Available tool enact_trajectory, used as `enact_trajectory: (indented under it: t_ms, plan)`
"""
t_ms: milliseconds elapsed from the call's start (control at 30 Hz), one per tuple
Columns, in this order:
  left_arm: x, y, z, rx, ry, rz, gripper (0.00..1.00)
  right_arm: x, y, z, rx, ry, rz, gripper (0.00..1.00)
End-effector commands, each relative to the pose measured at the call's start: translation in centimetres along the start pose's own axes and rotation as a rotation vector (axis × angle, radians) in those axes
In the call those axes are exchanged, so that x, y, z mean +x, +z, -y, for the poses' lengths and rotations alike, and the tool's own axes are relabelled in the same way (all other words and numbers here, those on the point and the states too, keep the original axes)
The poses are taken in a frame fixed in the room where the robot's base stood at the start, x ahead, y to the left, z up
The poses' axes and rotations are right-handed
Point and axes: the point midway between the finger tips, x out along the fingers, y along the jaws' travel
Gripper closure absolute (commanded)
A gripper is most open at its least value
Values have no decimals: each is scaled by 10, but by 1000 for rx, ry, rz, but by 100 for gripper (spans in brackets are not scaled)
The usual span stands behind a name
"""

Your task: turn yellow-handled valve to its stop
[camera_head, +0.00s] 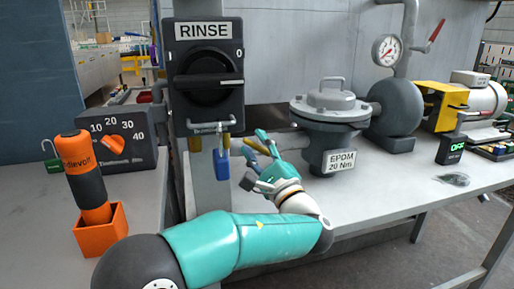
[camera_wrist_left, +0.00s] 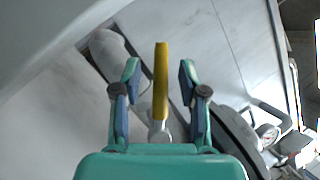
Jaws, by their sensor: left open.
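The valve's yellow handle (camera_wrist_left: 161,80) stands upright between the two fingers of my left gripper (camera_wrist_left: 158,68) in the left wrist view. A gap shows on each side of it, so the fingers are open around it and not clamped. A pale metal stem shows at its lower end. In the head view my left gripper (camera_head: 254,143) is left of the grey lidded vessel, with a bit of the yellow handle (camera_head: 258,147) between its fingers. The gripper hides most of the valve there. My right gripper is not in view.
The grey vessel labelled EPDM (camera_head: 331,118) stands close right of my gripper. The RINSE switch box (camera_head: 205,75) is on a post to the left, with a blue padlock (camera_head: 221,163) below. An orange-black bottle (camera_head: 83,175) stands in an orange holder.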

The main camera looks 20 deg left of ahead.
Motion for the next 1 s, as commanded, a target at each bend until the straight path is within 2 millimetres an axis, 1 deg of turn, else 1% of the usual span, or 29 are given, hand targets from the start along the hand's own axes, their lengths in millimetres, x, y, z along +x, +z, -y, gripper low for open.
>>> enact_trajectory:
  t_ms: [167,267,500,633,800,1000]
  plan:
    - [-16,-1,0,0,-1,-3,58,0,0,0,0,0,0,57]
    - [-33,-1,1,0,-3,-5,58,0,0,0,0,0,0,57]
    - [-83,-2,0,1,-3,-6,58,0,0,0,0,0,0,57]
    - [-103,-2,0,2,-3,-5,58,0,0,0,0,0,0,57]
    - [-117,-2,0,1,-1,-3,58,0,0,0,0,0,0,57]
    - [-120,-2,-1,1,0,-1,58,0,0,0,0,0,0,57]
